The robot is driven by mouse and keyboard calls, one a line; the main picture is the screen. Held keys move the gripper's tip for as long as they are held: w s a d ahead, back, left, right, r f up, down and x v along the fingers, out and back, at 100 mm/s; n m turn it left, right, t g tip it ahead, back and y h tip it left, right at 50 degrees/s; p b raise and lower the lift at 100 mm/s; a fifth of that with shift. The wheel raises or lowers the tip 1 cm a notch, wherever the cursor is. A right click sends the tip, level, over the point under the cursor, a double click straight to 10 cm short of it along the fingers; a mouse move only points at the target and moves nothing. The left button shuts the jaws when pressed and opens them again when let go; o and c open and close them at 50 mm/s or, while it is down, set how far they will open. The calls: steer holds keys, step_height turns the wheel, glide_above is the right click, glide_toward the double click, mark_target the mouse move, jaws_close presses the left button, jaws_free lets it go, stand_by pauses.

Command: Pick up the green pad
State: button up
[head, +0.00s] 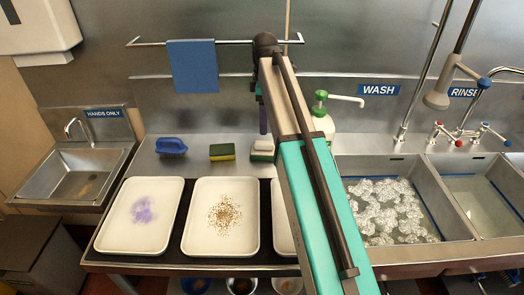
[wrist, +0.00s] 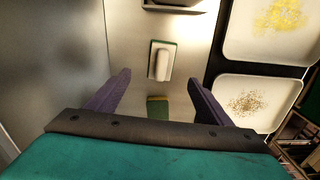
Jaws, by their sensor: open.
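A white block with a green pad under it (head: 262,150) lies on the steel counter, partly hidden behind my arm in the head view. In the wrist view the white block (wrist: 160,60) has a green edge (wrist: 172,62) showing along its side, just beyond my fingertips. A yellow sponge with a dark green top (head: 222,152) lies left of it. That sponge also shows in the wrist view (wrist: 157,106), between my fingers but lower down. My gripper (wrist: 159,79) is open and empty; in the head view its purple finger (head: 263,120) is above the white block.
A blue brush (head: 171,146) lies left of the sponge. White trays hold purple stains (head: 127,226) and brown grains (head: 192,242); another (wrist: 228,45) has yellow bits. A soap pump (head: 320,115) stands behind my arm. A rail with a blue cloth (head: 193,68) hangs behind. Sinks are right.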

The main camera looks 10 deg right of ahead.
mark_target(264, 142)
steer(key=shift+f+p, duration=0.7)
steer(key=shift+f, duration=3.2)
steer(key=shift+s+a+f+p, duration=0.1)
steer(key=shift+f+p, duration=0.3)
steer(key=shift+f, duration=0.3)
steer(key=shift+s+a+f+p, duration=0.1)
steer(key=shift+f+p, duration=0.3)
steer(key=shift+f, duration=1.5)
steer(key=c, duration=1.1)
